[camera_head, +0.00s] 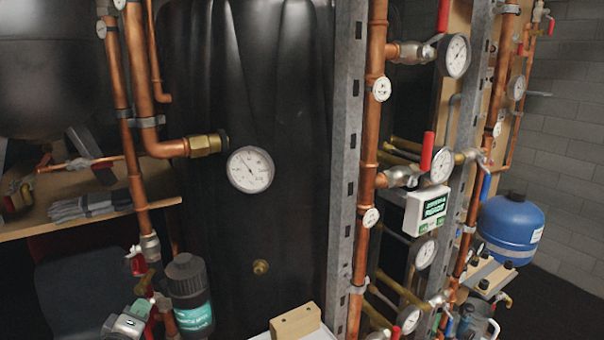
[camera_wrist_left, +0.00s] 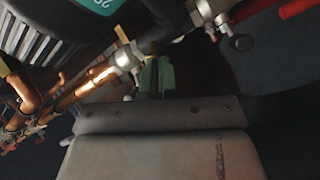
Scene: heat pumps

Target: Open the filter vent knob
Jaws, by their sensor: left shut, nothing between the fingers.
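A filter-like canister with a black cap and a teal label (camera_head: 194,312) stands at the lower left of the head view. The teal label (camera_wrist_left: 101,5) also shows at the top of the left wrist view. I cannot tell for sure which part is the vent knob; the black cap (camera_head: 184,266) is the most knob-like part. My left gripper (camera_head: 142,309) is beside the canister, to its left, among pipes and valves. In the left wrist view its green fingers (camera_wrist_left: 156,76) are shut and empty. Whether they touch anything is unclear. My right gripper is not in view.
Copper pipes (camera_head: 131,150) run down just above the canister. A red valve handle (camera_head: 136,262) is close to the left gripper. A large black tank (camera_head: 270,80) stands behind, and a grey metal post (camera_head: 345,150) with several gauges is to the right.

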